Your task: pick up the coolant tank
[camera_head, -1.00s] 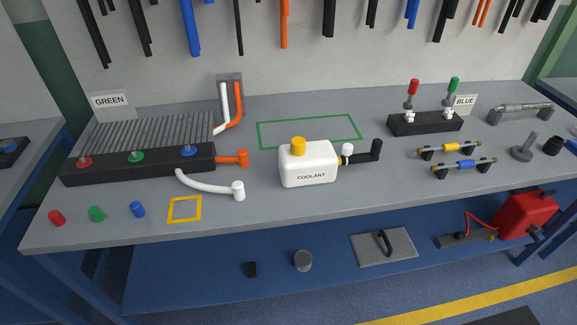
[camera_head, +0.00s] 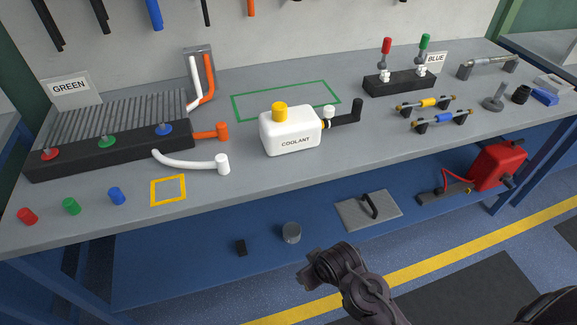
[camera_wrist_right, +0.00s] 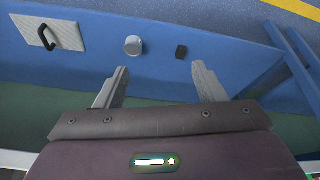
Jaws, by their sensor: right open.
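The coolant tank (camera_head: 291,133) is a white box labelled COOLANT with a yellow cap and a black angled pipe on its right side. It stands upright on the grey workbench (camera_head: 235,172), just in front of a green outlined rectangle (camera_head: 285,99). My right arm shows at the bottom of the head view, in front of the bench and away from the tank. In the right wrist view my right gripper (camera_wrist_right: 160,82) is open and empty, with the lower shelf beyond its fingers. The tank is not in the wrist view. My left gripper is not in view.
A ribbed radiator (camera_head: 110,125) stands left of the tank, with a white hose (camera_head: 190,163) near it. A black block with red and green valves (camera_head: 399,83) is to the right. The lower shelf holds a grey plate (camera_head: 368,210) and a red can (camera_head: 499,167).

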